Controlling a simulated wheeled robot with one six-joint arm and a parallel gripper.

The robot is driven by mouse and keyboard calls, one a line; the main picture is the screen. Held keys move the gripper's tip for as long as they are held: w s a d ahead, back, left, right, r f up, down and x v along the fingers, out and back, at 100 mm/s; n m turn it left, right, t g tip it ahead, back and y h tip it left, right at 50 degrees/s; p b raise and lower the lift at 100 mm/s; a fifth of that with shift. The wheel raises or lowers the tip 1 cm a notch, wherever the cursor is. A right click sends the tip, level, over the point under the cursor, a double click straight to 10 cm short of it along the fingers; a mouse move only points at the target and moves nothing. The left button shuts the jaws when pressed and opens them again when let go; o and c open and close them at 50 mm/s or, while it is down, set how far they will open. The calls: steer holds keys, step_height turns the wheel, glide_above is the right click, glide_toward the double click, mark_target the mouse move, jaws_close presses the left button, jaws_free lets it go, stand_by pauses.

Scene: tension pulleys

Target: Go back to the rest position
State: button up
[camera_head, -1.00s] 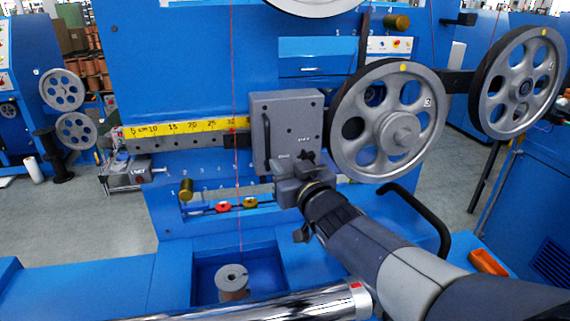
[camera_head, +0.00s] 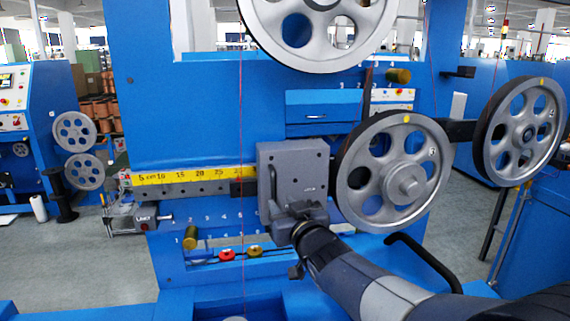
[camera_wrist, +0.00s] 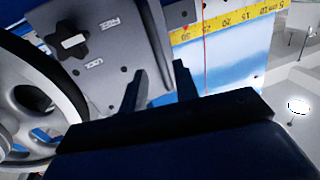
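The grey tension block (camera_head: 293,170) sits on the rail beside the yellow scale, left of the middle pulley. My gripper (camera_head: 298,212) is in front of the block's lower part and hides its knob in the head view. In the wrist view the block's plate (camera_wrist: 105,45) and its black star knob (camera_wrist: 72,42) show beyond my gripper (camera_wrist: 160,72), left of its fingers. The gap between fingers and block is hard to judge.
The middle pulley (camera_head: 392,170) is close right of my gripper; another pulley (camera_head: 522,130) is farther right. A thin red wire (camera_head: 241,120) runs vertically left of the block. A curved black handle (camera_head: 425,262) lies near my arm. The yellow scale (camera_head: 190,176) lies left.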

mark_target(275, 196)
steer(key=x, duration=0.6)
steer(key=shift+w+p, duration=0.1)
steer(key=shift+p, duration=0.2)
steer(key=shift+w+d+p, duration=0.1)
steer(key=shift+d+p, duration=0.3)
steer(key=shift+d, duration=0.05)
